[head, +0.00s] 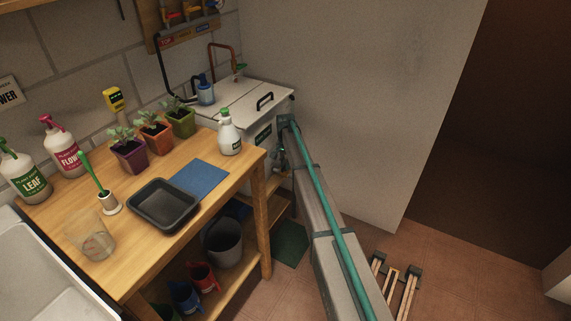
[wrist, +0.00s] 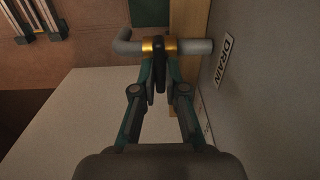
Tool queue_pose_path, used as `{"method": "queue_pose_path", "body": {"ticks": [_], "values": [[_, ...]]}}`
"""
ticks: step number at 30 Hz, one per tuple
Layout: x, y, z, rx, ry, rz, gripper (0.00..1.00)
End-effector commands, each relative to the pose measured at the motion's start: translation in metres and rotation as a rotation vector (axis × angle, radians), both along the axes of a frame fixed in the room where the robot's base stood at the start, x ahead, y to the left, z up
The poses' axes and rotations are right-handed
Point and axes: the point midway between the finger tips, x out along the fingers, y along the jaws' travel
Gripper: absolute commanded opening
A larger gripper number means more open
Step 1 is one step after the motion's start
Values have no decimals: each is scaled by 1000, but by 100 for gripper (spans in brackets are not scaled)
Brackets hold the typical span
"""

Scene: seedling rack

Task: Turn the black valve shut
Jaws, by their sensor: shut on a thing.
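In the wrist view, the black valve (wrist: 160,62) is a narrow dark handle over a brass fitting on a grey pipe (wrist: 194,47). My gripper (wrist: 160,76) has its two fingers closed around the handle, one on each side. The handle lies roughly in line with the fingers and across the pipe. In the head view, my arm reaches to the front of the white lidded tank (head: 225,102). There, the arm and the tank's corner mostly hide the valve and my fingertips.
A "DRAIN" label (wrist: 223,62) is on the pale wall beside the pipe. The wooden bench (head: 221,199) stands left of my arm, with a spray bottle (head: 229,136) near its edge. A wooden slatted piece (head: 392,284) lies on the floor to the right.

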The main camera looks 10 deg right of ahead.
Motion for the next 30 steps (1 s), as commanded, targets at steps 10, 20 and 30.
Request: {"method": "queue_pose_path", "body": {"ticks": [10,20,30], "values": [[1,0,0,-1,-2,-19,0],[1,0,0,0,-1,-18,36],[0,0,2,0,-1,-17,36]]}}
